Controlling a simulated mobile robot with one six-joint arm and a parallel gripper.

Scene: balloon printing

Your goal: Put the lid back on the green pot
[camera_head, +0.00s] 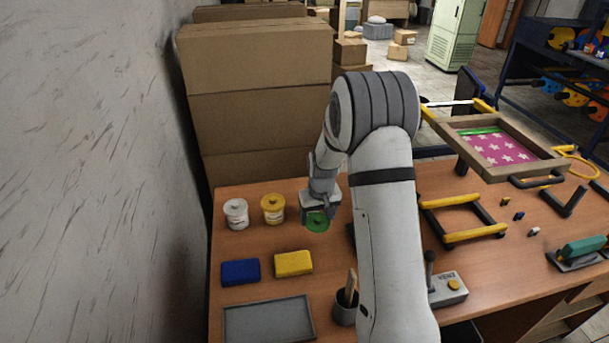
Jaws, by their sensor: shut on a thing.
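A round green lid (317,224) shows just below my gripper (319,210), at the back left of the wooden table. My gripper points down and is shut on the lid's top. The green pot cannot be told apart from the lid; my gripper and the lid may hide it. I cannot tell whether the lid touches a pot or hangs above one.
A white pot (236,214) and a yellow pot (272,208) stand to the left. A blue block (240,272), a yellow block (293,263) and a grey tray (268,321) lie nearer. A dark cup (343,313) stands beside my arm. A framed screen (475,135) is at right.

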